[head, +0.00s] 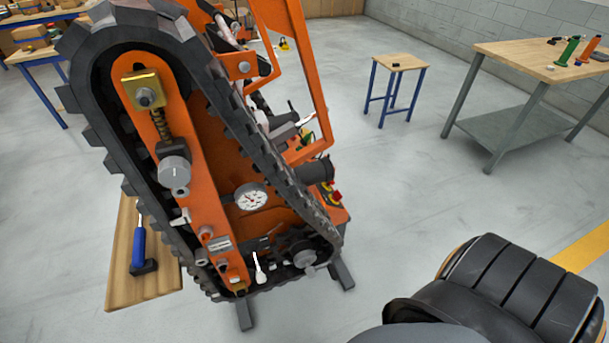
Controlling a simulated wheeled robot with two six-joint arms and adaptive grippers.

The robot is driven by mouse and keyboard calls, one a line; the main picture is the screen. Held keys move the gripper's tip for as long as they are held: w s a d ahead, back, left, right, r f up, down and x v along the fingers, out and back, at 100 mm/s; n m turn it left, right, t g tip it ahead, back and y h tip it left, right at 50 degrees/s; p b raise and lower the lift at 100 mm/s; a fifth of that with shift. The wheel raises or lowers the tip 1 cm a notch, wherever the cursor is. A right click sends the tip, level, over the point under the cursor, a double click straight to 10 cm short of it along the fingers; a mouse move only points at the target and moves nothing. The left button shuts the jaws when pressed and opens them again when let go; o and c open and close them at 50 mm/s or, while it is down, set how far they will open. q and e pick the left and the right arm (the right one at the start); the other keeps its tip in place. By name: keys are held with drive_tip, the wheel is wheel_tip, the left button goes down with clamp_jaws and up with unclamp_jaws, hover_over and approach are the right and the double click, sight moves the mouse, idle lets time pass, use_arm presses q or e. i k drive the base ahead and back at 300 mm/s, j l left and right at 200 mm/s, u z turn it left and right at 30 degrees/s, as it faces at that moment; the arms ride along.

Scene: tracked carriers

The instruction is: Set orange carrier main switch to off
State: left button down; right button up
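The orange carrier (227,170) stands close in front of me, left of centre in the head view, with its black track (205,75) facing me. A small red and yellow part (335,195) shows at its right rear edge, partly behind the frame. It may be the main switch, but it is too small to read its position. A round white dial gauge (251,197) sits at the track's inner side, and a grey knob (174,170) is on the orange side beam. Neither of my grippers is in view.
A wooden board (125,270) with a blue-handled tool (139,248) lies left of the carrier. A small stool (399,62) and a workbench (520,55) stand at the back right. Another bench (40,55) is at the back left.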

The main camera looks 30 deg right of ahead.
sight(337, 196)
drive_tip(key=l+u, duration=0.2)
drive_tip(key=l, duration=0.45)
drive_tip(key=l+u, duration=0.15)
drive_tip(key=l, duration=0.5)
drive_tip(key=l+u, duration=0.2)
drive_tip(key=l, duration=0.45)
drive_tip(key=k+l+u, duration=0.15)
drive_tip(key=l, duration=0.95)
drive_tip(key=k, duration=0.05)
